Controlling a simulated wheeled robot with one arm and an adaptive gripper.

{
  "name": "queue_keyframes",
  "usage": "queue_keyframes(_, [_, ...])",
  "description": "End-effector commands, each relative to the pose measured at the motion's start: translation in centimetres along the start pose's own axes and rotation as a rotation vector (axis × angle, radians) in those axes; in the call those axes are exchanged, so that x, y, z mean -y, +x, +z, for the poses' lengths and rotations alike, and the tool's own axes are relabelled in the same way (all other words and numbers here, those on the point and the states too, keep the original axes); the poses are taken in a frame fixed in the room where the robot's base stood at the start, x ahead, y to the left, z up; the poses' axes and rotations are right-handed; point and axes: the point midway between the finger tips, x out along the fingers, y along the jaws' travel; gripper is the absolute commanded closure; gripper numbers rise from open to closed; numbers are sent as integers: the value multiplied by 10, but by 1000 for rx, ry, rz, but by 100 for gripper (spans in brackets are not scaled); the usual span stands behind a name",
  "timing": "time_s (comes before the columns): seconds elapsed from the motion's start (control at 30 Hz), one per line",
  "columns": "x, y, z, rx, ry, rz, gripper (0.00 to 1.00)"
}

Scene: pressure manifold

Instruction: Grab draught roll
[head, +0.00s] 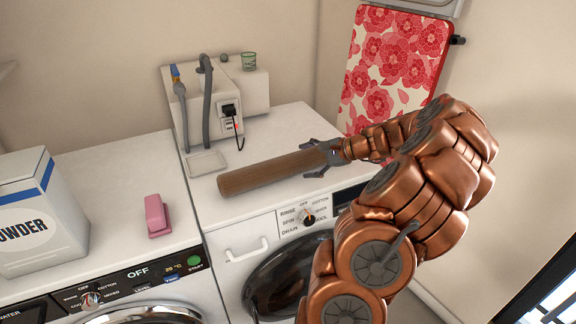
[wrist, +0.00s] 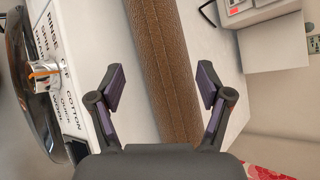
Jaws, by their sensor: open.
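The draught roll (head: 270,172) is a long brown textured cylinder lying on the white top of the right-hand washing machine, near its front edge. In the wrist view the roll (wrist: 165,60) runs from the top of the picture down between my two fingers and passes out of sight behind my gripper's body. My gripper (head: 325,158) is at the roll's right end in the head view. In the wrist view my gripper (wrist: 160,92) is open, with one finger on each side of the roll and a visible gap on both sides.
A small tray (head: 206,164) lies left of the roll. A pink object (head: 156,215) and powder box (head: 40,215) stand further left. A floral board (head: 392,65) hangs behind my arm.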

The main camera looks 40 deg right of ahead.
Motion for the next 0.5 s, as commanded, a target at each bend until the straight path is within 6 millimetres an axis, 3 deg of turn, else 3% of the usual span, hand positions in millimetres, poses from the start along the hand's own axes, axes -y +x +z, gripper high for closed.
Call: queue_keyframes(0.5, [2, 52, 1, 1, -3, 2, 22])
